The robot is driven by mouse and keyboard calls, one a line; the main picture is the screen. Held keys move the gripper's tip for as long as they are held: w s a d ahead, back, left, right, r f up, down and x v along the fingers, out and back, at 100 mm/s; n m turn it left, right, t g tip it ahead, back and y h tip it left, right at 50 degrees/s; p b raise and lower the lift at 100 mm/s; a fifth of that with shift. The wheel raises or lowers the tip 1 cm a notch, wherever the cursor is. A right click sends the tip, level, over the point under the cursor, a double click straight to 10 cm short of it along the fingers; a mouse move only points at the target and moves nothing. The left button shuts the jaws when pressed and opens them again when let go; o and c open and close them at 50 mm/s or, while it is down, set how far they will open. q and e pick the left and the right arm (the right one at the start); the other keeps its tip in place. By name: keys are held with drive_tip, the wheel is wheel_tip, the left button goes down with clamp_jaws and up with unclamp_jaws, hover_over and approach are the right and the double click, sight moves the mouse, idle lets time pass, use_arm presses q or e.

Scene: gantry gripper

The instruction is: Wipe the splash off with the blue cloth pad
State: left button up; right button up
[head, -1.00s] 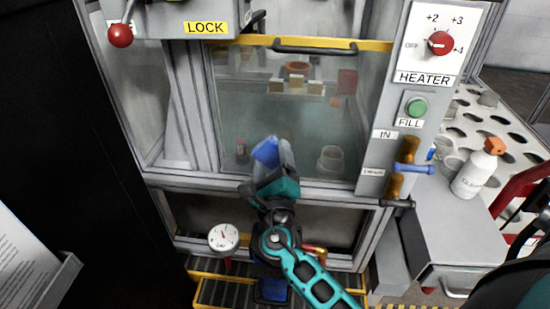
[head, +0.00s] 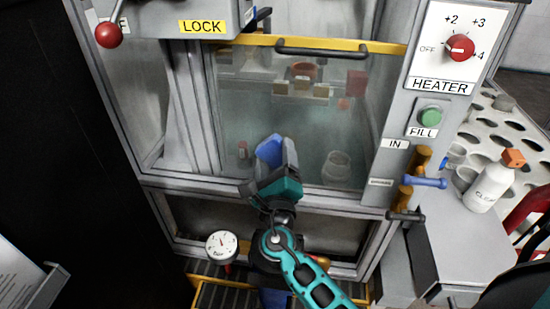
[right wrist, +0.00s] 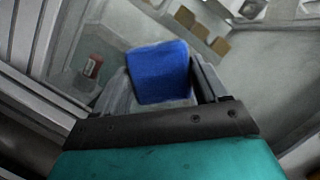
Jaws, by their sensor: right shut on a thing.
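The blue cloth pad (head: 270,150) is held between the fingers of my right gripper (head: 276,166), in front of the lower part of the cabinet's glass window (head: 300,120). In the right wrist view the pad (right wrist: 159,72) stands up between the two fingers of the right gripper (right wrist: 160,85). I cannot tell whether the pad touches the glass. The splash does not show clearly; the glass looks hazy over a wide area. My left gripper is not in view.
A yellow bar with a dark handle (head: 320,49) runs along the window's top. Blue and brown valve handles (head: 425,182) stick out at the right. A gauge (head: 222,246) sits below left. Blocks and a jar show behind the glass.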

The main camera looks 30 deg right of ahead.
drive_tip(key=shift+w+d, duration=0.6)
drive_tip(key=shift+w, duration=0.25)
idle(0.3)
drive_tip(key=shift+s+d+p, duration=0.75)
drive_tip(key=shift+s+d, duration=0.5)
drive_tip(key=shift+d, duration=0.25)
drive_tip(key=shift+d+r, duration=0.1)
drive_tip(key=shift+d, duration=0.05)
drive_tip(key=shift+w+a, duration=1.4)
drive_tip(key=shift+a, duration=0.1)
drive_tip(key=shift+c, duration=0.4)
drive_tip(key=shift+r, duration=0.1)
drive_tip(key=shift+s+a+p, duration=0.4)
drive_tip(key=shift+s, duration=0.05)
drive_tip(key=shift+a+r+p+v, duration=0.2)
drive_tip(key=shift+p+v, duration=0.1)
drive_tip(key=shift+v, duration=0.9)
drive_tip(key=shift+a+r+p+v, duration=0.1)
drive_tip(key=shift+a+p+v, duration=0.15)
drive_tip(key=shift+v, duration=0.95)
